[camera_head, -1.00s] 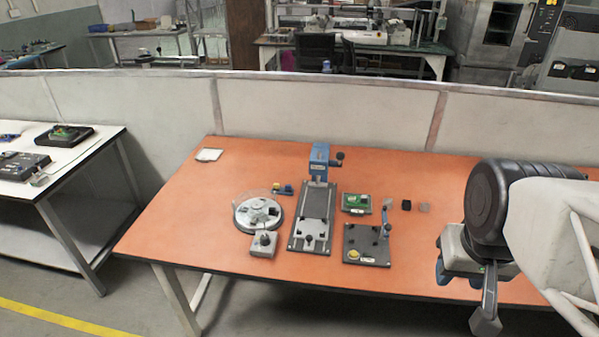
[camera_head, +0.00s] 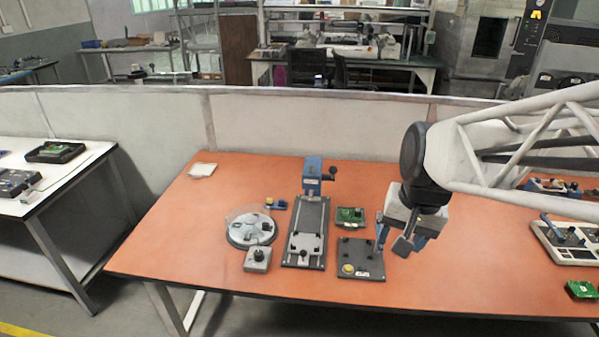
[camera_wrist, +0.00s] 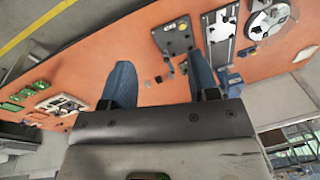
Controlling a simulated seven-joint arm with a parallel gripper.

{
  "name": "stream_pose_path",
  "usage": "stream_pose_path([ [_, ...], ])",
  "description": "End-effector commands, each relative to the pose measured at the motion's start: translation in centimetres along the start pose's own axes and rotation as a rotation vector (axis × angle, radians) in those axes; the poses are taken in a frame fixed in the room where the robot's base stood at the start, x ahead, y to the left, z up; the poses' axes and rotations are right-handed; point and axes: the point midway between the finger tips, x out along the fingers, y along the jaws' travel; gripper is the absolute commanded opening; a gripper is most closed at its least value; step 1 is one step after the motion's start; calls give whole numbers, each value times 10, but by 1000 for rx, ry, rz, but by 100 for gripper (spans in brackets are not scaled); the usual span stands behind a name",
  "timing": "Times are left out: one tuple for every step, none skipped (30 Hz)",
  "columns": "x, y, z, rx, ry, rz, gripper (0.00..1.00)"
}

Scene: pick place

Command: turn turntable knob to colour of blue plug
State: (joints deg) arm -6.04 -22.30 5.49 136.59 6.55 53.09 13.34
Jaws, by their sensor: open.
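The turntable (camera_head: 242,231) is a round grey disc with a clear cover on the left part of the orange table. Its knob (camera_head: 257,254) sits on a small grey box at the disc's front edge. A small blue piece (camera_head: 283,205), perhaps the blue plug, lies behind the disc beside a yellow one. My gripper (camera_head: 392,241) is well to the right of the turntable, above the table by the black fixture plate. In the wrist view its blue fingers (camera_wrist: 160,82) are apart with nothing between them. The turntable (camera_wrist: 283,17) shows there at the upper right.
Between the turntable and my gripper stand a long rail fixture (camera_head: 304,240) with a tall blue vice, a green circuit board (camera_head: 350,216) and the black fixture plate (camera_head: 361,259) with a yellow button. More devices (camera_head: 570,240) lie at right. The table's front left is clear.

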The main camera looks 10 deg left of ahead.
Motion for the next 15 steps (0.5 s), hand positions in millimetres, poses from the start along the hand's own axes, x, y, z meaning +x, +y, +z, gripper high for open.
stream_pose_path([
  [5, -8, -7, 10, -14, -4, 55],
  [7, -12, -12, 20, -20, -7, 55],
  [10, -18, -18, 33, -29, -12, 55],
  [13, -23, -21, 42, -36, -15, 55],
  [16, -27, -25, 51, -43, -18, 55],
  [20, -34, -31, 63, -53, -21, 55],
  [22, -38, -35, 73, -59, -24, 55],
  [26, -43, -38, 83, -67, -26, 55],
  [30, -49, -43, 95, -76, -30, 55],
  [33, -54, -47, 104, -83, -31, 55],
  [36, -59, -51, 113, -90, -33, 55],
  [41, -65, -56, 126, -99, -36, 55],
  [44, -70, -59, 137, -107, -37, 55],
  [48, -75, -63, 146, -114, -39, 55],
  [53, -82, -68, 158, -123, -41, 55],
])
